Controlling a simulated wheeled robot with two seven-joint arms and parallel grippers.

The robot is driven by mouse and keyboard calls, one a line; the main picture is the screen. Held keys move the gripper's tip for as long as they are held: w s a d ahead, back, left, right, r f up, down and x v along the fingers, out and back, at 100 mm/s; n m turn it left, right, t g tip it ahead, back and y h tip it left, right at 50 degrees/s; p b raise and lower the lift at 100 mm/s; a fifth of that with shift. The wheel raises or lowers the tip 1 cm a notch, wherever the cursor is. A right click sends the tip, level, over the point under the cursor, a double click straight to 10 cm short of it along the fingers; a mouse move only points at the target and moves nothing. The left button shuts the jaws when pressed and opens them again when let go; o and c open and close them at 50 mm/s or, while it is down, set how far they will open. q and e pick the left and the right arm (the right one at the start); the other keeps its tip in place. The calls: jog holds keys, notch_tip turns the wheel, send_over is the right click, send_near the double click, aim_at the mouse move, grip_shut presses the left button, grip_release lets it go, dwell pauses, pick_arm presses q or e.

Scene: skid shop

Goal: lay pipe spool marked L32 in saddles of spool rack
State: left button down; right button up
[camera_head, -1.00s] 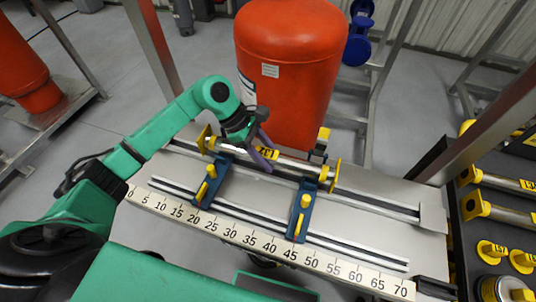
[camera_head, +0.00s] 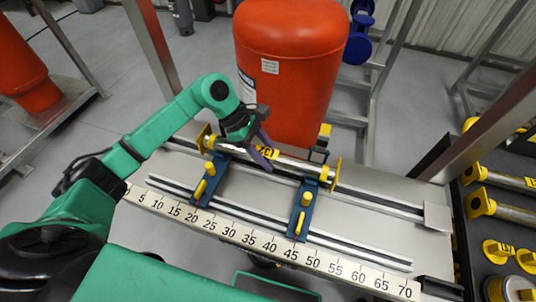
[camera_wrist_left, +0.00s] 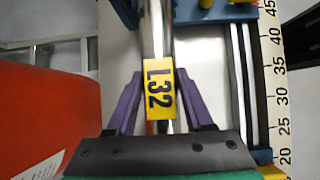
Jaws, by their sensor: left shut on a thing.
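The pipe spool L32 (camera_head: 290,162) is a shiny pipe with yellow square end flanges and a yellow label. It lies lengthwise along the back of a grey bench, across the rear ends of two blue supports. My left gripper (camera_head: 262,148) is shut around its middle at the label. In the left wrist view the label L32 (camera_wrist_left: 160,90) sits between my purple fingers (camera_wrist_left: 152,98). I cannot tell whether the spool rests on the supports or is slightly above them. My right gripper is not in view.
The blue supports (camera_head: 212,178) and (camera_head: 303,208) have yellow handles and stand on bench rails. A ruler (camera_head: 235,233) runs along the front edge. A red tank (camera_head: 290,70) stands close behind. More yellow-flanged spools (camera_head: 510,213) lie on a dark rack at right.

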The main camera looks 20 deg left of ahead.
pick_arm(q)
jog(key=shift+c, duration=1)
grip_release()
jog(key=shift+f, duration=0.1)
jog(key=shift+c, duration=0.8)
jog(key=shift+r+p, duration=1.95)
jog(key=shift+r, duration=2.1)
